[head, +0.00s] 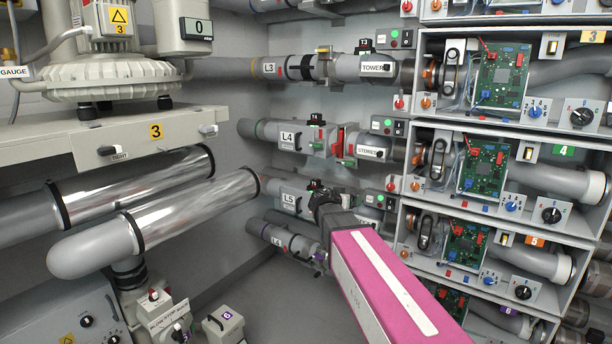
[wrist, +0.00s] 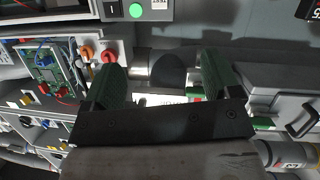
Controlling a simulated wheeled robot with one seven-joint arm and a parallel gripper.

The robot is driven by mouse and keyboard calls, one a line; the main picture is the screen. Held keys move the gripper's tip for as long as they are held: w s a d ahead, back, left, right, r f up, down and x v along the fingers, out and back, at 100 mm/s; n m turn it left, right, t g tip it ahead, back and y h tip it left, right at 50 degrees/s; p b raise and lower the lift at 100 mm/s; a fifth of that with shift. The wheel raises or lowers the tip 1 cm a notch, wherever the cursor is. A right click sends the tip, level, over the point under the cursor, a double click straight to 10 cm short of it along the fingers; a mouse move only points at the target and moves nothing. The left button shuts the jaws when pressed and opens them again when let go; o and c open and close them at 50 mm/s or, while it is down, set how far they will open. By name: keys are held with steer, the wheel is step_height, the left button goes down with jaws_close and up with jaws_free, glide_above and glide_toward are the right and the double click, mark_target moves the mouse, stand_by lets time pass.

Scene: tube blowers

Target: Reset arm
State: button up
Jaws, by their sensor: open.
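My gripper (head: 322,196) is at the end of my pink arm in the head view, in front of the pipe labelled L5 (head: 291,201). In the wrist view, my gripper (wrist: 160,85) shows two dark green fingers spread apart. Nothing shows held between them. A pipe and a white label lie behind the gap. I cannot tell whether the fingers touch anything. Part of the L5 pipe row is hidden behind my gripper and arm.
Open cabinets with green circuit boards (head: 483,171), knobs and switches stand at the right. Pipes L3 (head: 293,68) and L4 (head: 290,136) run along the back wall. Shiny tubes (head: 170,216) and a grey blower (head: 110,80) are at the left. Floor shows at the lower middle.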

steer(key=s+d+f+n+g+y, duration=0.1)
steer(key=s+f+n+g+y, duration=0.5)
steer(key=s+f, duration=1.8)
steer(key=f+g+y, duration=0.1)
steer(key=g+y, duration=0.2)
steer(key=g, duration=0.1)
steer(key=shift+d+f, duration=0.2)
steer(key=shift+d, duration=0.15)
